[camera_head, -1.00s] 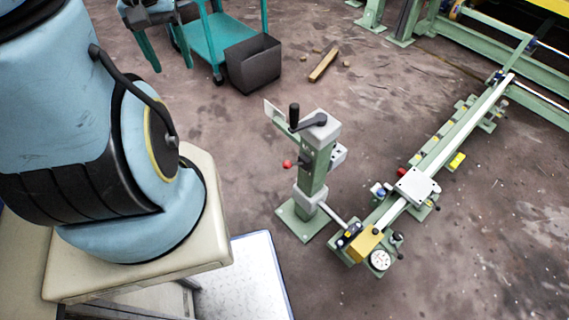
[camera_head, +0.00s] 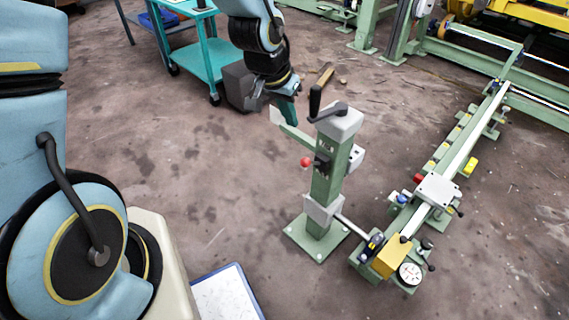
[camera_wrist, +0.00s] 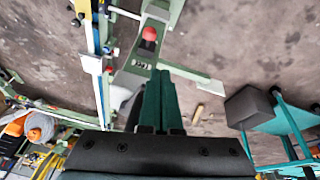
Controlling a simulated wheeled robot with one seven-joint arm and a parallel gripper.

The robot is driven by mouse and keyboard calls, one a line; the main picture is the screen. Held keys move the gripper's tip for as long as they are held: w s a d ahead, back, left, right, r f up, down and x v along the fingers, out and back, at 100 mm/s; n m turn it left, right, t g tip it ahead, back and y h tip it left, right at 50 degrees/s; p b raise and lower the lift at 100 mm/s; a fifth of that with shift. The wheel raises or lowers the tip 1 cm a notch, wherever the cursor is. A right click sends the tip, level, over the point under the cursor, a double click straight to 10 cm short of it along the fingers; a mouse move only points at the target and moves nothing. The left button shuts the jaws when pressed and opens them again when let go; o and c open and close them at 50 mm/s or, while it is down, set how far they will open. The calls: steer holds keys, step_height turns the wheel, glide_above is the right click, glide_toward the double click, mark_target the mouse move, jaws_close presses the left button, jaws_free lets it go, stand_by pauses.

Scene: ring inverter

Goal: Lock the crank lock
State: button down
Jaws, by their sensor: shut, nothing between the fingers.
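The crank lock is on a green post (camera_head: 328,185) standing on the floor, with a grey cap (camera_head: 340,122) on top. A dark crank with an upright black handle (camera_head: 315,101) sits on this cap. A red knob (camera_head: 306,162) sticks out from the post's left side; it also shows in the wrist view (camera_wrist: 149,33). My gripper (camera_head: 289,113) is behind and left of the crank in the head view, apart from it, teal fingers pointing down. In the wrist view its fingers (camera_wrist: 158,85) are together and empty, partly covering the post top.
A long green rail (camera_head: 455,165) with a yellow block (camera_head: 392,256) runs right of the post. A teal cart (camera_head: 190,50) and a dark bin (camera_head: 237,84) stand behind on the left.

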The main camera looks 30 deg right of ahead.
steer(key=shift+s+d+f+m, duration=0.3)
steer(key=shift+s+d+f, duration=0.3)
steer(key=shift+s+f, duration=0.25)
steer(key=b, duration=0.2)
glide_above(312, 163)
steer(key=a, duration=0.1)
step_height(312, 163, down, 9)
steer(key=shift+w+a+f, duration=0.15)
steer(key=shift+w, duration=0.3)
steer(key=shift+f+h, duration=0.1)
steer(key=shift+h, duration=0.2)
